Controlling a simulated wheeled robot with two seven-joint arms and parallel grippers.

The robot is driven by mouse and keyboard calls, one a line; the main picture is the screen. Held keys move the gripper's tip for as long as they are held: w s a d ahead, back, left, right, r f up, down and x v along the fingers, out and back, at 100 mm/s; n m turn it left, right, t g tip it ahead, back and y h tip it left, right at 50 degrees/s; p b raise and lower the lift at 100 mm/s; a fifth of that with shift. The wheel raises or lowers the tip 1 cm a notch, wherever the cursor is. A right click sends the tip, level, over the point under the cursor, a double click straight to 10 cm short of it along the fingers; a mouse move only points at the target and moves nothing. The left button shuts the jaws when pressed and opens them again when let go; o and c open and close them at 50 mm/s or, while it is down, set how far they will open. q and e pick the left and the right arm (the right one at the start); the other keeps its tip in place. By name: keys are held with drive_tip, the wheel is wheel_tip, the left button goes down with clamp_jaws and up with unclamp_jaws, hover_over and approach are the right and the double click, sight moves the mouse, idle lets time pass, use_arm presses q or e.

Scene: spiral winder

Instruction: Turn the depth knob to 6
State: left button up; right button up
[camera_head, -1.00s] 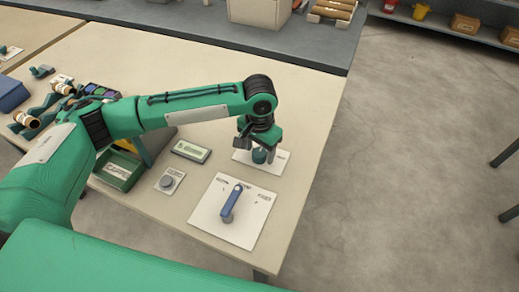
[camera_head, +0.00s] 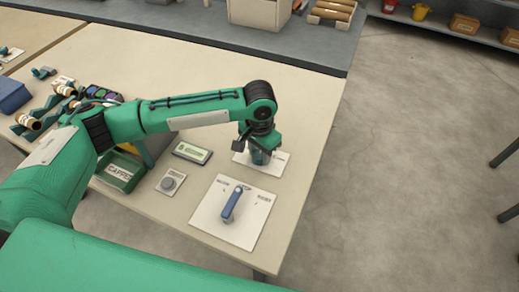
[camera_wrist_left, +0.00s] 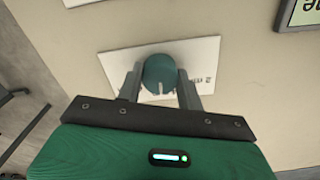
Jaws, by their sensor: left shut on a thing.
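The depth knob (camera_wrist_left: 158,71) is a round teal knob on a white plate (camera_wrist_left: 112,64) with small dark printing, seen in the left wrist view. Part of the plate (camera_head: 276,164) also shows near the table's right edge in the head view. My left gripper (camera_wrist_left: 160,88) is shut on the knob, one finger on each side. In the head view the left gripper (camera_head: 259,151) points down over the plate and hides most of the knob. The printing is too small and too covered for me to read the setting. My right gripper is not in view.
Close to the plate are a white panel (camera_head: 212,218) with a blue lever (camera_head: 231,205), a small display (camera_head: 192,152), a grey knob (camera_head: 168,184) and a green bin (camera_head: 119,174). A grey bench (camera_head: 200,32) runs behind. The table's upper middle is clear.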

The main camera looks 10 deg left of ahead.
sight(260, 154)
use_arm(q)
drive_tip(key=m+p, duration=0.3)
drive_tip(key=p, duration=0.2)
drive_tip(key=shift+r+m, duration=0.35)
drive_tip(key=shift+m, duration=0.05)
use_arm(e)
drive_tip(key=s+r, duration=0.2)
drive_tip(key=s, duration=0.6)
use_arm(q)
drive_tip(key=shift+s+m+p, duration=0.1)
drive_tip(key=shift+m+p, duration=0.8)
drive_tip(key=shift+p, duration=0.3)
drive_tip(key=m+p, duration=0.2)
drive_tip(key=m, duration=0.1)
drive_tip(key=shift+f+p, duration=0.15)
drive_tip(key=shift+p, duration=0.15)
drive_tip(key=shift+f+m+p, duration=0.1)
drive_tip(key=shift+m+p, duration=0.55)
drive_tip(key=shift+m, duration=0.55)
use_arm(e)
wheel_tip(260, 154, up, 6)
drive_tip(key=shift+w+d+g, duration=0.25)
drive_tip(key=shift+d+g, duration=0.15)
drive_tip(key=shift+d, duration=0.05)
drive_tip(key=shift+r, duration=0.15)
use_arm(q)
drive_tip(key=o, duration=1)
